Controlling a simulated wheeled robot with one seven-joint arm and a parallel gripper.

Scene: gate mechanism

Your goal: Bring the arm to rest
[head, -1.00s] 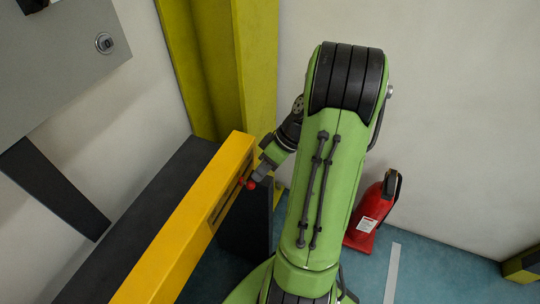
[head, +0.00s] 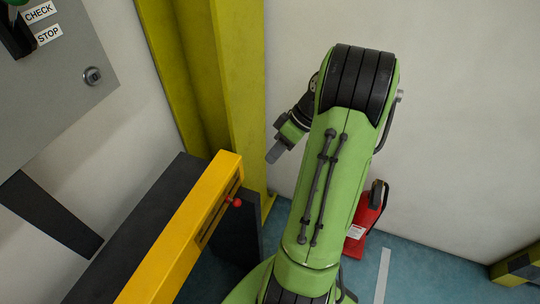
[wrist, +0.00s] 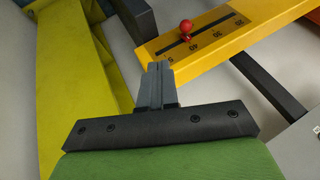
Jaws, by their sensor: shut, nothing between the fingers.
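My green arm rises through the middle of the head view. My gripper (head: 274,154) hangs at its left, above and to the right of the end of a yellow beam (head: 190,228). The wrist view shows my gripper (wrist: 157,70) with its two grey fingers together and nothing between them. A red knob (head: 235,202) sits at a slot in the beam's side. In the wrist view the red knob (wrist: 186,27) stands at a slot beside a number scale, apart from my fingers.
A yellow-green post (head: 235,90) stands against the wall behind my gripper. A grey panel (head: 60,95) with CHECK and STOP labels is at upper left. A red fire extinguisher (head: 366,222) stands on the floor right of my arm. A dark block (head: 236,240) is under the beam.

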